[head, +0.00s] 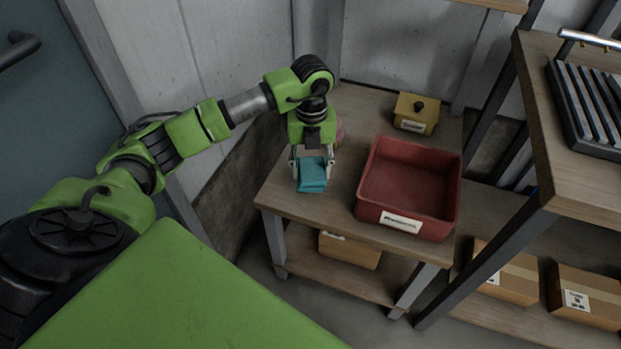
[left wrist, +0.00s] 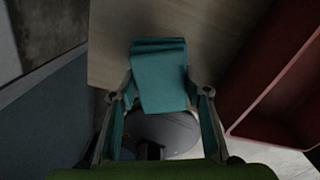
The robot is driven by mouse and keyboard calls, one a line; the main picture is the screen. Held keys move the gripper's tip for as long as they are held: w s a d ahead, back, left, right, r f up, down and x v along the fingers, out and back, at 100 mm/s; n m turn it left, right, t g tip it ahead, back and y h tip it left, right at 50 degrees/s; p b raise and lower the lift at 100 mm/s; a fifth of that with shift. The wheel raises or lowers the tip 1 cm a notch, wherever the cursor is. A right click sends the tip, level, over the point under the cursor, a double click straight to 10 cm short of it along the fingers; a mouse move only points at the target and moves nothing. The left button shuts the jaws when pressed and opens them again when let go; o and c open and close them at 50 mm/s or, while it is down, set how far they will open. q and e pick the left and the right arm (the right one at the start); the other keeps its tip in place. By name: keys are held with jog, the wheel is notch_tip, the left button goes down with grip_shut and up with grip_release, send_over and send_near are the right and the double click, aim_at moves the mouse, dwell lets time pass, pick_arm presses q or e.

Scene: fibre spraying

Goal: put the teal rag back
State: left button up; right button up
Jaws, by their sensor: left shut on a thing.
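The teal rag (head: 312,175) is a folded block over the left part of the small wooden table (head: 335,205). My left gripper (head: 312,163) points down with its fingers on either side of the rag and is shut on it. In the left wrist view the rag (left wrist: 160,75) sits between the two fingertips of the gripper (left wrist: 160,92), with the wooden top beyond it. I cannot tell whether the rag touches the table. My right gripper is in neither view.
A red open bin (head: 408,188) with a label stands right of the rag. A yellow box (head: 416,114) with a dark knob is at the back. A taller wooden bench (head: 575,150) stands at the right.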

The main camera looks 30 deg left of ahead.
aim_at(310, 177)
pick_arm(q)
jog(key=shift+w+a+f, duration=0.25)
jog(key=shift+f, duration=0.25)
jog(key=shift+w+a+f+b, duration=0.1)
jog(key=shift+f+b, duration=0.45)
jog(key=shift+f, duration=1.1)
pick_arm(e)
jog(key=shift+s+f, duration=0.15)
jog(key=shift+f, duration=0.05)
pick_arm(q)
jog(key=shift+f, duration=0.15)
jog(key=o, duration=0.9)
jog(key=shift+o, duration=0.2)
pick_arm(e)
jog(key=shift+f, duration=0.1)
pick_arm(q)
notch_tip(310, 177, up, 6)
jog(key=shift+r+p, duration=0.1)
jog(key=shift+p, duration=0.6)
notch_tip(310, 177, up, 6)
jog(key=shift+r+p, duration=0.1)
jog(key=shift+p, duration=0.45)
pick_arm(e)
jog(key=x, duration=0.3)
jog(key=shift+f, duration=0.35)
